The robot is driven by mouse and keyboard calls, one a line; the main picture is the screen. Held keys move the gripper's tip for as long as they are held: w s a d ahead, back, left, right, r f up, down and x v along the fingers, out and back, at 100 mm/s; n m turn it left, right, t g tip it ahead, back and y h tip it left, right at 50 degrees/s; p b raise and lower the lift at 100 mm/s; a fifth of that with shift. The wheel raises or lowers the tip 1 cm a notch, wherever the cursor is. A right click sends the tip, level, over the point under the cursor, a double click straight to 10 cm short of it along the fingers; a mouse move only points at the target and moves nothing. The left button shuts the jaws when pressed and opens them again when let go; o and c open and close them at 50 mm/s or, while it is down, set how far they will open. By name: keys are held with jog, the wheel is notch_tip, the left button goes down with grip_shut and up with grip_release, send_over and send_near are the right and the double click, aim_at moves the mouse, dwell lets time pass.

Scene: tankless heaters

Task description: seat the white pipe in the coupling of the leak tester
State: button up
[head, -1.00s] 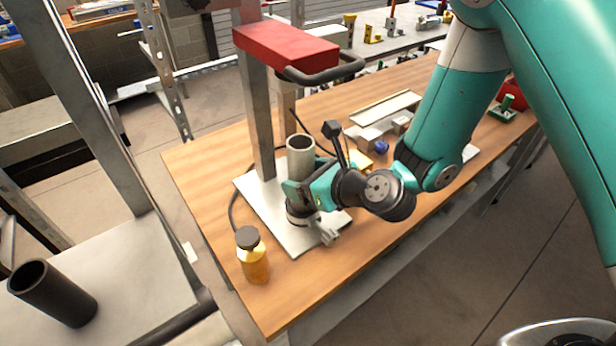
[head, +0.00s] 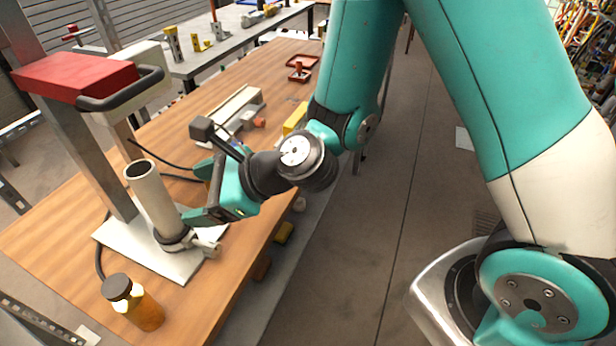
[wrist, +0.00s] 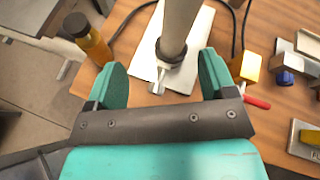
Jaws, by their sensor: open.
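The white pipe (head: 153,203) stands in the coupling (head: 176,241) on the leak tester's pale base plate (head: 150,262). It leans in the picture much as the tester's column does, so it looks upright. Its top end is open and free, below and right of the tester's red head (head: 75,75). My gripper (head: 198,193) is open, just right of the pipe. In the wrist view, the pipe (wrist: 180,22) lies beyond and between my open fingers (wrist: 162,66), apart from both. The coupling shows at its foot; how deep the pipe sits in it is hidden.
An amber bottle (head: 140,305) with a dark cap stands by the near table corner. A black hose runs beside the base plate. A metal block (head: 235,110) and small yellow and orange parts lie farther back.

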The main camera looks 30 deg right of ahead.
jog(key=s+d+r+n+g+h, duration=0.3)
jog(key=s+d+r+n, duration=0.2)
jog(key=n, duration=0.9)
jog(key=s+d+r+n+g+h, duration=0.3)
jog(key=s+d+n, duration=0.5)
jog(key=n, duration=0.6)
notch_tip(320, 180, up, 3)
jog(key=s+h, duration=0.1)
jog(key=s, duration=0.1)
jog(key=shift+s+f+g, duration=0.15)
jog(key=shift+s+g, duration=0.15)
jog(key=shift+a, duration=0.1)
